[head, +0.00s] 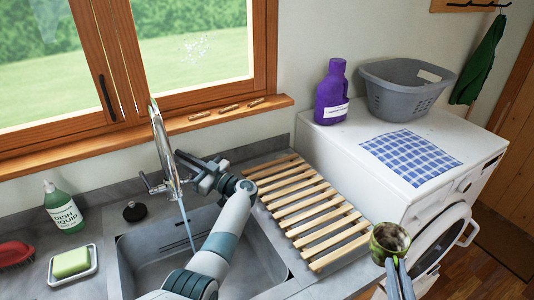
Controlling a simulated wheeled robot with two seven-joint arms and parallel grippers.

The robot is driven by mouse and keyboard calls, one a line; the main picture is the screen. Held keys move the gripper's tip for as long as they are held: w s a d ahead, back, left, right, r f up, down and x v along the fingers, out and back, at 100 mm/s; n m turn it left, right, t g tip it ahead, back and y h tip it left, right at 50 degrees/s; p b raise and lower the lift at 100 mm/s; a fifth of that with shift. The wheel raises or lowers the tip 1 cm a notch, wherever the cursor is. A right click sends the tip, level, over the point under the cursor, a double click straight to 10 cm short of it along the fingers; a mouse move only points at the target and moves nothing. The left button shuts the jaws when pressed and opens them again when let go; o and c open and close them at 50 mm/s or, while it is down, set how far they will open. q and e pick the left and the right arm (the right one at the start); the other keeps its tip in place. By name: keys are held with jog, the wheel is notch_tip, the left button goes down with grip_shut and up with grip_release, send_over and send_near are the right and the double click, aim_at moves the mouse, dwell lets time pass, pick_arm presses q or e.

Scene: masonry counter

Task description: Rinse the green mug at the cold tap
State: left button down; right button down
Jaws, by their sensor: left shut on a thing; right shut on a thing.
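The chrome tap (160,140) stands behind the sink, and a thin stream of water (188,228) runs from it into the basin. My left gripper (184,160) is shut at the tap's right side, on what appears to be its right-hand handle; the gripper hides most of that handle. Another handle (148,183) shows on the tap's left. The green mug (377,252) is at the lower right, away from the water, its mouth visible with brown dirt inside. My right gripper (392,264) is shut on the mug, seemingly at its near side.
The grey sink (133,262) lies under my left arm. A wooden slatted rack (312,217) lies between sink and mug. Dish liquid (64,208), a sponge dish (90,271), a red brush (14,254) and a black plug (135,211) are at left. A purple bottle (331,95) and basket (400,92) stand on the washer.

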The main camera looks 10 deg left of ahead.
pick_arm(q)
jog(key=shift+f, duration=0.1)
jog(key=c, duration=1.8)
grip_release()
